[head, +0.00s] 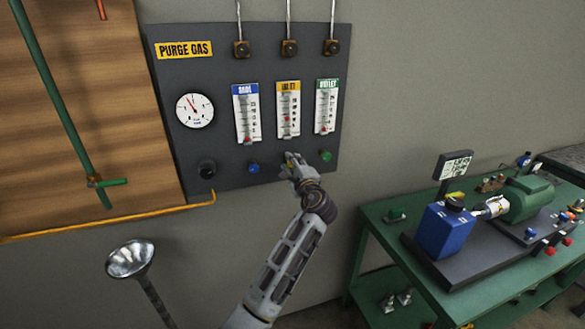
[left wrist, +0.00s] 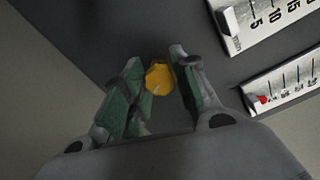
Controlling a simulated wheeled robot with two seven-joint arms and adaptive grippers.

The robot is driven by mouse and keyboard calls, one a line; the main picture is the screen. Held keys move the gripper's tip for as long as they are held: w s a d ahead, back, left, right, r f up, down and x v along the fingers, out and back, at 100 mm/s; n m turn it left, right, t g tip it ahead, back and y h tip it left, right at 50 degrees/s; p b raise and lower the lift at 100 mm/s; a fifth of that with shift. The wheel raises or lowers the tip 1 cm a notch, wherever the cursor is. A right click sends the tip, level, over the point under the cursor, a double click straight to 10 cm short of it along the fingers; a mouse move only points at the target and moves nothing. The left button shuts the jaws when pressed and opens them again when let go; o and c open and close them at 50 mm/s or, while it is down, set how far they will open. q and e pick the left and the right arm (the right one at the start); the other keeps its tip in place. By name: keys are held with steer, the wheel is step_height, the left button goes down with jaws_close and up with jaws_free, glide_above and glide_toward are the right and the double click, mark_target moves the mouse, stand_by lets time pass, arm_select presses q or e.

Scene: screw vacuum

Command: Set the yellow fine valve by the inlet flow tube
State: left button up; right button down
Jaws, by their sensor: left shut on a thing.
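The yellow fine valve (left wrist: 159,77) is a small round knob on the dark panel. In the left wrist view it sits between the two fingers of my left gripper (left wrist: 157,84), which is shut on it. In the head view my left gripper (head: 291,160) is at the panel below the inlet flow tube (head: 289,108) and hides most of the knob. My right gripper is not in view.
A blue-labelled tube (head: 246,112) and a green-labelled tube (head: 326,106) flank the inlet tube. A blue knob (head: 253,167) and a green knob (head: 325,155) sit close on either side of my gripper. A round gauge (head: 194,110) is at left. A green bench (head: 385,225) stands at right.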

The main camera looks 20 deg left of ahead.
arm_select(q)
steer(key=o, duration=1)
steer(key=shift+v, duration=3.8)
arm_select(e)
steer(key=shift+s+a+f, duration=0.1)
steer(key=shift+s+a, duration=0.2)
